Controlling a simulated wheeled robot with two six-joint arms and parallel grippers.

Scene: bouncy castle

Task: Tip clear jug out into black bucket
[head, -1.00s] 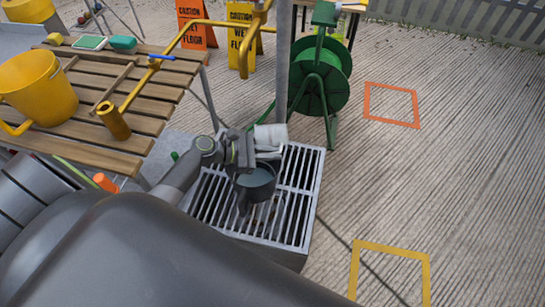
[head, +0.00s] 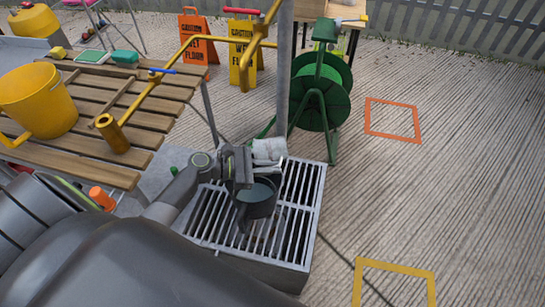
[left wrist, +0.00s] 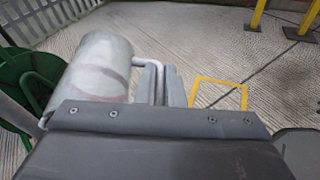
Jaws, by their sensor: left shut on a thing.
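The clear jug (head: 268,149) is a pale, whitish cylinder with a handle, lying tilted on its side. My left gripper (head: 262,163) is shut on its handle, holding it above and just behind the black bucket. In the left wrist view the jug (left wrist: 92,70) lies over on the left, with its handle between the fingers (left wrist: 160,84). The black bucket (head: 257,208) stands on the metal grate and has greyish liquid in it. The gripper partly covers its rim. I cannot see into the jug or make out any stream. My right gripper is out of view.
The slatted grate (head: 298,215) is under the bucket. A green hose reel (head: 323,90) stands behind it, beside a grey post (head: 283,70). Ribbed ground at right is open.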

